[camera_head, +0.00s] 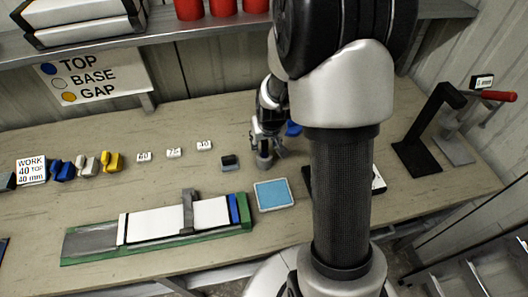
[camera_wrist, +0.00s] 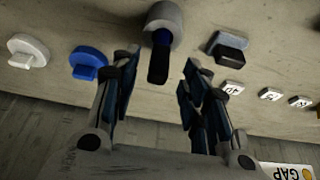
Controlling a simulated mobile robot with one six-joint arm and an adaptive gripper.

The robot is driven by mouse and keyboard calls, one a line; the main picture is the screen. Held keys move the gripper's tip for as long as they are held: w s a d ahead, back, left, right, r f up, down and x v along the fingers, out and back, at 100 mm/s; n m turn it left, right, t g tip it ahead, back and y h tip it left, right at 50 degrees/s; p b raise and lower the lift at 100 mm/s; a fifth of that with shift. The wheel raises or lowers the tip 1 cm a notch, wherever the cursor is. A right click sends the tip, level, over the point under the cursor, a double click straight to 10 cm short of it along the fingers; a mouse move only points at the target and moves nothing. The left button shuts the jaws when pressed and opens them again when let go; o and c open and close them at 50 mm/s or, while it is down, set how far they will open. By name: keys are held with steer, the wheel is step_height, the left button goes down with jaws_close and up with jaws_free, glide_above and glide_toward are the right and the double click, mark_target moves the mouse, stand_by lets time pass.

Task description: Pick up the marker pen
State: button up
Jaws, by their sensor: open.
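The marker pen (camera_wrist: 158,62) is dark with a blue band and stands in a round grey holder (camera_wrist: 163,20) in the wrist view. The holder also shows on the bench in the head view (camera_head: 264,161), where the pen is hard to make out. My gripper (camera_wrist: 158,78) is open, with a finger pair on each side of the pen in the wrist view. The pen appears between the fingers, and I cannot tell whether they touch it. In the head view my gripper (camera_head: 267,143) is just above the holder, partly hidden by my arm.
A dark-topped grey block (camera_wrist: 228,48) stands beside the holder. A blue knobbed piece (camera_wrist: 88,63) and a white one (camera_wrist: 28,50) stand on the other side. Small number tags (camera_head: 174,153), a blue pad (camera_head: 273,194) and a green-edged tray (camera_head: 160,252) lie on the bench.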

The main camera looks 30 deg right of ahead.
mark_target(264, 152)
steer(key=b+x, duration=0.2)
steer(key=x, duration=0.3)
steer(key=shift+w+d+f, duration=0.15)
steer(key=shift+w, duration=0.05)
steer(key=shift+c, duration=0.3)
steer(key=c, duration=0.9)
